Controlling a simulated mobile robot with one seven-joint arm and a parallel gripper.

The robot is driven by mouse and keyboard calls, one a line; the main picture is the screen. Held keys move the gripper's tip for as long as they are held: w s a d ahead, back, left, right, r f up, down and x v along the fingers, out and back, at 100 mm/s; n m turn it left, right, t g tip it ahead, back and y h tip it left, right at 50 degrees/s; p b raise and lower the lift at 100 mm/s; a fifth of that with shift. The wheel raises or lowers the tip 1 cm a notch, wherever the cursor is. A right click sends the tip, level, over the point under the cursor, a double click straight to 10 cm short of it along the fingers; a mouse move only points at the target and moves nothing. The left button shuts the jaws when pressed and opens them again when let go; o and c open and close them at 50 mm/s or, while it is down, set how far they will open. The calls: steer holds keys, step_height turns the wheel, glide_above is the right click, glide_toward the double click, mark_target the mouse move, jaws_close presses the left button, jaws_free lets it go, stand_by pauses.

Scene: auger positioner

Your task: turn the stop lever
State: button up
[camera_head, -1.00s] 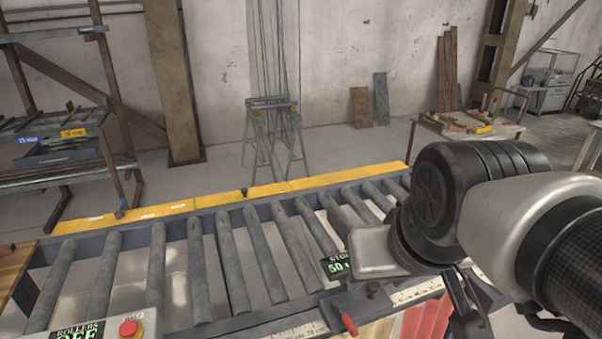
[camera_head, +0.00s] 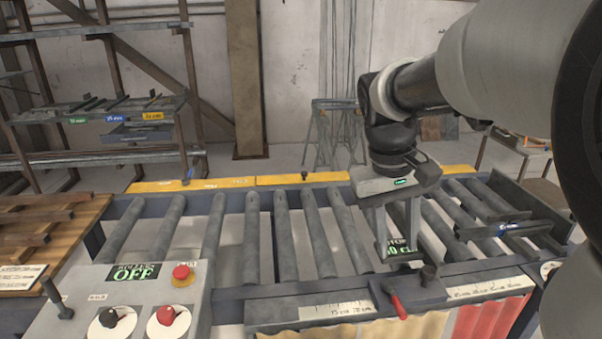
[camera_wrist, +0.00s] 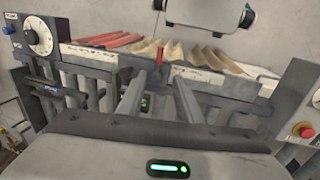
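The stop lever (camera_head: 396,303) is a small red handle on the front rail of the roller conveyor, tilted, beside a dark knob. It also shows in the wrist view (camera_wrist: 159,57), beyond and between my fingertips. My gripper (camera_head: 399,243) points down over the rollers, behind and above the lever. A small stop display (camera_head: 400,251) with green digits is partly hidden behind the fingers.
A control box (camera_head: 120,300) with knobs, a red button and a "ROLLERS OFF" display stands at the front left. A blue-grey stop arm (camera_head: 510,228) lies across the rollers at right. A ruler strip (camera_head: 488,288) runs along the front rail. The rollers left of my gripper are clear.

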mark_target(399, 305)
steer(key=d+f, duration=0.1)
steer(key=f, duration=0.4)
steer(key=d+f+b, duration=0.1)
steer(key=f, duration=0.5)
steer(key=d+f, duration=0.1)
steer(key=f, duration=0.4)
steer(key=shift+d+f+b, duration=0.2)
steer(key=shift+b, duration=0.15)
jaws_close()
